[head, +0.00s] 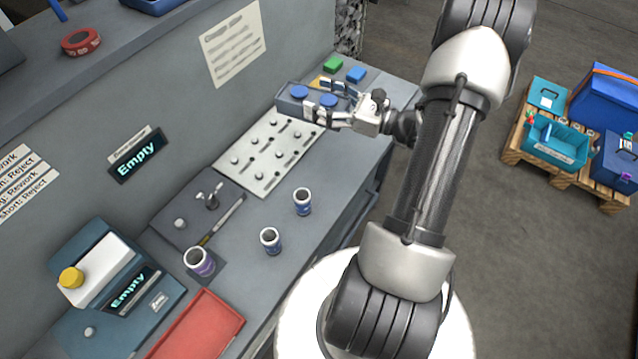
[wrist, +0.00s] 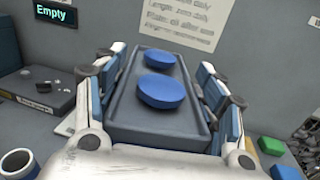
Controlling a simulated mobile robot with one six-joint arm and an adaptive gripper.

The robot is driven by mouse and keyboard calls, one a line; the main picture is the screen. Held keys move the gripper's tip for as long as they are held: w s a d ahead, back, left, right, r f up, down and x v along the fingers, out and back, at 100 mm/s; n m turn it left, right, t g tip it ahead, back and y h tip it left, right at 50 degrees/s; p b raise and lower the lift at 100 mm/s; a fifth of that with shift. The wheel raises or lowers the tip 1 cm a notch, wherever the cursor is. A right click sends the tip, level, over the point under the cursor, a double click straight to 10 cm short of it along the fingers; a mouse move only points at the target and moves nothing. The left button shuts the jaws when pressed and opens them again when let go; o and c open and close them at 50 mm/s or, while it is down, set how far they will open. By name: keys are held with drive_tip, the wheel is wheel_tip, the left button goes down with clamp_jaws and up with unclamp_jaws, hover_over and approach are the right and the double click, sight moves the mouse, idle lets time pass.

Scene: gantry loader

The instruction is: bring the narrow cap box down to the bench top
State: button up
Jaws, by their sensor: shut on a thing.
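The narrow cap box is a grey, long, shallow box (wrist: 160,122) with two round blue caps (wrist: 163,91) in it. My gripper (wrist: 165,110) is shut on it, with a finger along each long side in the wrist view. In the head view the box (head: 284,104) is at the far part of the bench, by the perforated plate, with my gripper (head: 330,104) at its right end. I cannot tell for sure whether the box touches anything below it. The bench top (head: 338,175) runs along the grey wall.
A green block (head: 333,65) and a blue block (head: 356,75) lie behind the box. The perforated plate (head: 262,155) has several pegs. Cups (head: 302,201), a red tray (head: 200,326) and a blue device (head: 110,275) stand nearer. Clear bench lies right of the plate.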

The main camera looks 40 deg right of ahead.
drive_tip(key=s+d+h, duration=0.1)
drive_tip(key=d, duration=0.1)
drive_tip(key=s+d+r+m, duration=0.1)
drive_tip(key=d, duration=0.2)
drive_tip(key=s+d+t+h, duration=0.1)
drive_tip(key=s+d, duration=0.1)
drive_tip(key=shift+d+r+m+h, duration=0.2)
drive_tip(key=shift+r+m+h, duration=0.1)
drive_tip(key=shift+m, duration=0.1)
drive_tip(key=shift+c, duration=0.2)
drive_tip(key=f+b, duration=0.2)
drive_tip(key=f, duration=0.4)
drive_tip(key=f+b, duration=0.2)
drive_tip(key=f, duration=0.5)
drive_tip(key=f+b, duration=0.2)
drive_tip(key=f, duration=0.5)
drive_tip(key=shift+s+d+f, duration=0.1)
drive_tip(key=shift+d, duration=0.15)
drive_tip(key=o, duration=1.4)
drive_tip(key=p+v, duration=0.1)
drive_tip(key=v, duration=1.1)
drive_tip(key=shift+a+p, duration=0.1)
drive_tip(key=shift+p, duration=0.3)
